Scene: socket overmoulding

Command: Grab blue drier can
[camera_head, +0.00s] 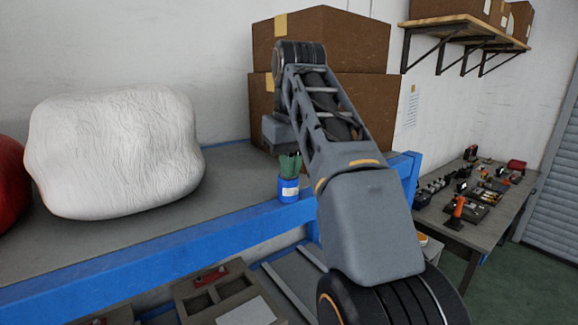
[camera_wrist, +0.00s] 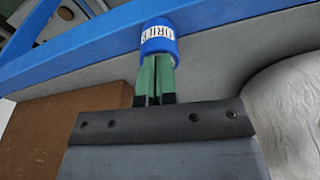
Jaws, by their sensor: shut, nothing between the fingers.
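The blue can (camera_head: 288,190) is a small round container with a white label. It stands near the front edge of the workbench. In the wrist view the blue can (camera_wrist: 158,38) shows dark lettering on its label, only partly readable. My gripper (camera_head: 290,163) has green fingers and sits right at the can's top in the head view. In the wrist view my gripper (camera_wrist: 157,62) is shut and empty, its fingertips lined up with the can's near end. I cannot tell whether the fingertips touch the can or reach into its top.
The workbench (camera_head: 232,165) has a blue front rail (camera_head: 150,262). A large white lumpy bag (camera_head: 115,150) lies to the left, beside a red object (camera_head: 12,182). Brown boxes (camera_head: 330,40) are stacked behind my arm. A side table (camera_head: 460,231) with tools stands at right.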

